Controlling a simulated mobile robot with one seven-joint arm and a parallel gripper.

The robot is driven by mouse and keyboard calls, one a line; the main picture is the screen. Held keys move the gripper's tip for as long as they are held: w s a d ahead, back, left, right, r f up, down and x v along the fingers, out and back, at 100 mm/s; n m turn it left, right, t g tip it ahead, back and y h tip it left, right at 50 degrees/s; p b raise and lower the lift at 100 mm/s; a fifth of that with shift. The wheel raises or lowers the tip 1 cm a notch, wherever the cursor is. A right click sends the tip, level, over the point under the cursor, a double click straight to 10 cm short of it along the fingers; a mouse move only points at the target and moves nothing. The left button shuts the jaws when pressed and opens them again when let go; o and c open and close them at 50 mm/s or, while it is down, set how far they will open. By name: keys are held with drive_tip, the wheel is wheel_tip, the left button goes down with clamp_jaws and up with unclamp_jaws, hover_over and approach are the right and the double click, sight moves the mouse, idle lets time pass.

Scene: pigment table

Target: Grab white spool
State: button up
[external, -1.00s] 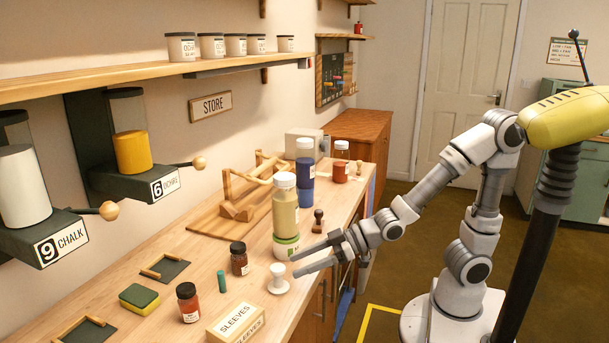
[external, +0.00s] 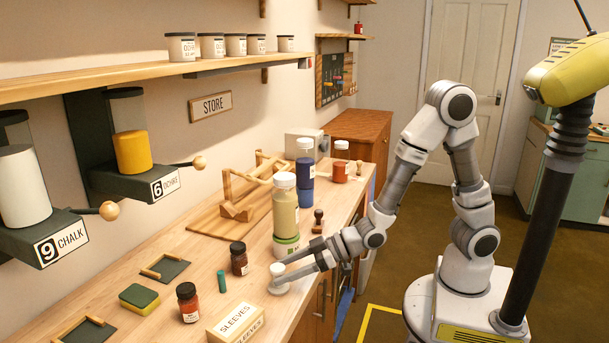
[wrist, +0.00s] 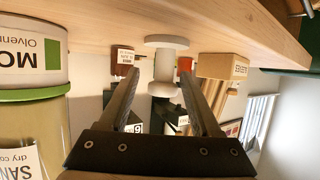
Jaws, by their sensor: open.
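The white spool (external: 277,279) stands upright on the wooden worktop near its front edge. In the wrist view the spool (wrist: 165,68) shows upside down, between and just beyond my fingertips. My gripper (external: 275,276) is low over the worktop with its fingers on either side of the spool. In the wrist view my gripper (wrist: 158,85) is open, its two dark fingers spread apart with the spool in the gap. I cannot tell whether either finger touches it. In the external view the fingers hide part of the spool.
A tall olive jar (external: 284,212) with a green-banded base stands close behind my gripper. Dark-lidded jars (external: 239,260) (external: 188,303), a green cylinder (external: 222,283) and the SLEEVES box (external: 236,323) stand to the left and front. The worktop edge (external: 303,317) lies close by.

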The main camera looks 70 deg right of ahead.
sight(267, 289)
drive_tip(key=shift+s+a+x, duration=0.1)
drive_tip(key=shift+x, duration=1.25)
drive_tip(key=shift+s+a+x, duration=0.1)
drive_tip(key=shift+a+x, duration=0.05)
drive_tip(key=shift+x, duration=1.15)
drive_tip(key=shift+f, duration=0.15)
drive_tip(key=shift+c, duration=0.3)
clamp_jaws()
